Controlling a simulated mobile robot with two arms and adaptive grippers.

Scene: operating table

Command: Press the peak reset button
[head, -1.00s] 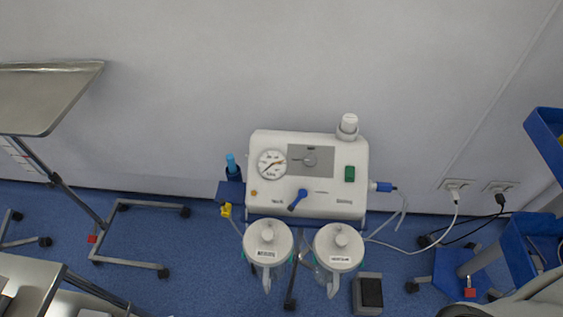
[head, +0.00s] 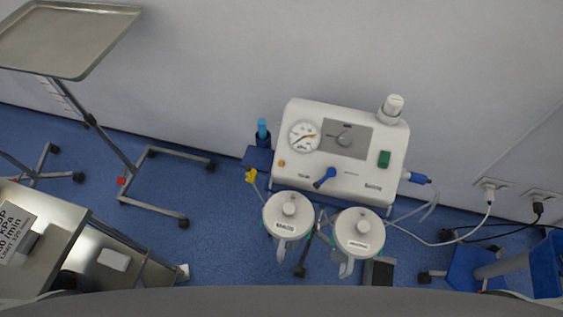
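A white suction unit (head: 340,181) stands against the wall, right of the picture's middle. Its front carries a round gauge (head: 304,136), a grey panel with a knob (head: 344,139), a green switch (head: 384,159), a blue lever (head: 325,178) and a small orange button (head: 281,163) below the gauge. The labels are too small to read, so I cannot tell which control is the peak reset button. Neither of my grippers is in view.
Two lidded canisters (head: 288,209) (head: 359,233) hang below the unit. A steel tray stand (head: 70,38) is upper left, and a steel cart (head: 50,213) with a printed sign is lower left. Cables run to wall sockets (head: 491,185) on the right. Blue floor (head: 225,240) lies between.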

